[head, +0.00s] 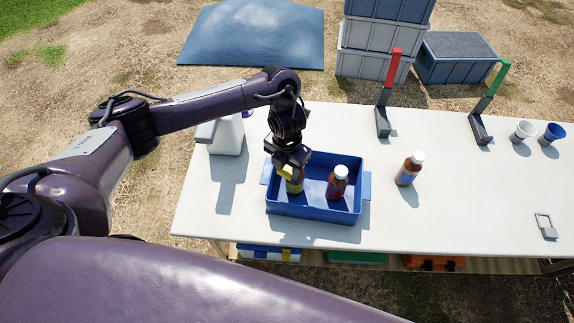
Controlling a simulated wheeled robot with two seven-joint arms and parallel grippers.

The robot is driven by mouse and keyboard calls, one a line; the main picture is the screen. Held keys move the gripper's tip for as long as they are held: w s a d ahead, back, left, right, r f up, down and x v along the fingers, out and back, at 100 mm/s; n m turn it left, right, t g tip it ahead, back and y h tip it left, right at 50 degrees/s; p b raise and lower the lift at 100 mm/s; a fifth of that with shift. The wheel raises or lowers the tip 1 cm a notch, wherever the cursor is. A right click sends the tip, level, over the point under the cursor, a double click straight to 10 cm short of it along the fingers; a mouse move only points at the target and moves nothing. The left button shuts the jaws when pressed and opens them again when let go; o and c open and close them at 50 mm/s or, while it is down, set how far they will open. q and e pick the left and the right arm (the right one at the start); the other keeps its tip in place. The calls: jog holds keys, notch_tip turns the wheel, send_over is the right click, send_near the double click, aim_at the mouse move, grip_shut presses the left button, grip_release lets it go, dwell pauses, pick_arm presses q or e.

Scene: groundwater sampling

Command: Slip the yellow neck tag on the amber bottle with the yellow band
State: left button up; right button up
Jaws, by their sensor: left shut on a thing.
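A blue tray (316,212) stands on the white table. The amber bottle with the yellow band (295,187) stands upright in its left part, its top hidden by my gripper. My left gripper (288,166) points down directly over this bottle and is shut on a small yellow piece, apparently the yellow neck tag (283,173). I cannot tell whether the tag is around the neck or just above it. My right gripper is not in view.
A red-banded amber bottle (338,184) stands in the tray's right part. A blue-labelled bottle (409,169) stands right of the tray, and a white jug (227,136) behind left. Red-topped (384,118) and green-topped (481,128) stands are at the back.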

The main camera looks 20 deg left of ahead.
pick_arm(q)
jog(key=shift+f, duration=0.2)
jog(key=shift+f+b, duration=1.55)
jog(key=shift+b, duration=0.05)
jog(key=shift+f, duration=0.15)
jog(key=o, duration=0.8)
jog(key=shift+o, duration=0.2)
notch_tip(320, 180, up, 7)
jog(key=shift+f+p, duration=0.2)
jog(key=shift+p, duration=0.55)
jog(key=shift+r, duration=0.65)
